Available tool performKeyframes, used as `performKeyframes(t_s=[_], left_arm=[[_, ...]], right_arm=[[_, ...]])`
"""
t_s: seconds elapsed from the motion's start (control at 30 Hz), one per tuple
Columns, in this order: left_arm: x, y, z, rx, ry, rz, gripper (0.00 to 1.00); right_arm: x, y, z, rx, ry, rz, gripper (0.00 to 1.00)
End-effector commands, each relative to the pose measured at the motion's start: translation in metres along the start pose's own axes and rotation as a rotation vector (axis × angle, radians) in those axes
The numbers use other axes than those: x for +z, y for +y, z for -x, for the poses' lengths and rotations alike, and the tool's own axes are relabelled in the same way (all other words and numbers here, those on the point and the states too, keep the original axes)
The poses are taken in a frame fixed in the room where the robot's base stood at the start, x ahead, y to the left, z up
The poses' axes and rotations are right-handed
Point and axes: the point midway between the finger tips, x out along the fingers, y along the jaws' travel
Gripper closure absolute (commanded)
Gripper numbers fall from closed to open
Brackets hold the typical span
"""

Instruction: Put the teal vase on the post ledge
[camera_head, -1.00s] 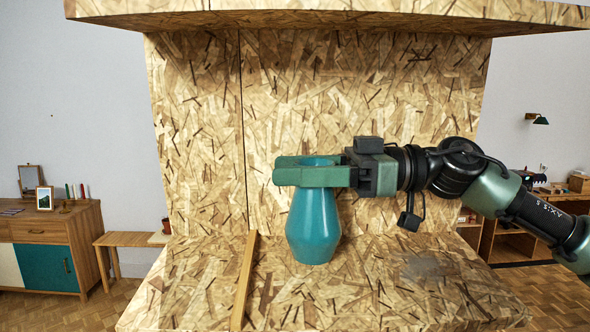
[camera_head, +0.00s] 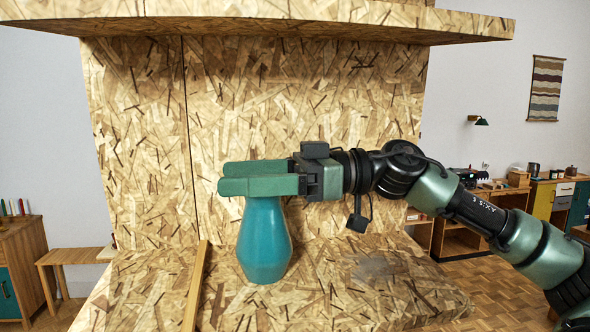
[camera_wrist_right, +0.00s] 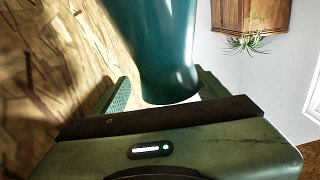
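The teal vase (camera_head: 265,243) stands upright on the chipboard ledge (camera_head: 330,300), right of a thin wooden strip. I see no clear gap under its base. My right gripper (camera_head: 260,180) reaches in from the right at the vase's top, one finger on either side, and hides the rim in the head view. In the right wrist view the vase (camera_wrist_right: 160,45) is between the fingers, with a narrow gap beside the left-hand finger. The gripper looks open around it. My left gripper is not in view.
The wooden strip (camera_head: 196,285) runs front to back along the ledge. A chipboard back wall (camera_head: 300,100) stands close behind, and an overhanging chipboard shelf (camera_head: 280,27) is above. The ledge right of the vase is clear.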

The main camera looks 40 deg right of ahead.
Motion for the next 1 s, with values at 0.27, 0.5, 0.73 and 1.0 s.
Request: performKeyframes(t_s=[0.27,0.5,0.73,1.0], left_arm=[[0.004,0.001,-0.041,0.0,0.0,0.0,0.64],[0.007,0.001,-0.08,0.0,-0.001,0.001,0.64],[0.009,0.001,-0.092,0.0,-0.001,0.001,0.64],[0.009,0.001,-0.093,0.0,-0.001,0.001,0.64]], right_arm=[[0.005,0.001,0.03,0.004,0.002,0.003,0.27],[0.005,0.0,0.078,0.006,0.003,0.004,0.27],[0.0,0.001,0.112,0.002,0.001,0.0,0.27],[-0.002,0.0,0.121,0.0,0.001,0.0,0.27]])
